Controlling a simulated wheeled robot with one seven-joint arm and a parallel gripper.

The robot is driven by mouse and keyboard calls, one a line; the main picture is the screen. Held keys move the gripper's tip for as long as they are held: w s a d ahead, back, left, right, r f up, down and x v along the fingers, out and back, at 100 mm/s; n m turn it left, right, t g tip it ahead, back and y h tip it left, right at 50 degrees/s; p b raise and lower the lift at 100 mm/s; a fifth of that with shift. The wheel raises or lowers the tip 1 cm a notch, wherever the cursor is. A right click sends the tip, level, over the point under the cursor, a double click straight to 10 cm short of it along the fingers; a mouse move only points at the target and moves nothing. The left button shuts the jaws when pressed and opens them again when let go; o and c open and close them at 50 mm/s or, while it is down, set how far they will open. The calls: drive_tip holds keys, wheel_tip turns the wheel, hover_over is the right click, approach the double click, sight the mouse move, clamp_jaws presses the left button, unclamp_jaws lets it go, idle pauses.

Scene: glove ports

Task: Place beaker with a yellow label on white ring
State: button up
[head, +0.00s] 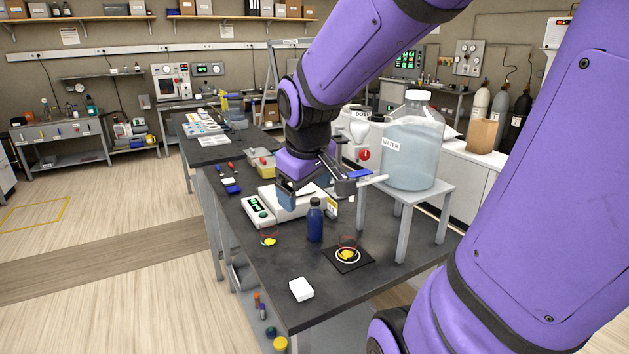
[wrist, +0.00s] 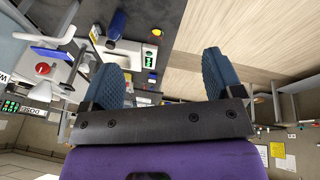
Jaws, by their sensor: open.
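A small clear vessel (head: 268,240) with a yellow patch and a thin red line near its top stands on the dark bench, in front of the balance. A similar clear vessel (head: 347,252) with yellow and a reddish line stands at the white ring (head: 338,259) on a black mat. I cannot tell which yellow patch is a label. My gripper (head: 322,185) is above the balance, behind both vessels, with its blue-padded fingers apart and empty. In the wrist view my gripper (wrist: 160,58) is open; a yellow item (wrist: 151,60) shows beyond, between the fingers.
A dark blue bottle (head: 315,222) stands between the two vessels. A white balance (head: 262,212) is below my gripper. A large water jug (head: 410,140) stands on a raised stand (head: 443,190) at right. A white block (head: 301,289) lies near the front edge.

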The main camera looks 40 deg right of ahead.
drive_tip(key=s+a+r+t+y, duration=0.1)
drive_tip(key=s+a+r, duration=0.2)
drive_tip(key=s, duration=0.2)
drive_tip(key=s+a+r+m+t+y, duration=0.1)
drive_tip(key=s+a+r, duration=0.2)
drive_tip(key=s, duration=0.2)
drive_tip(key=shift+a+r, duration=0.25)
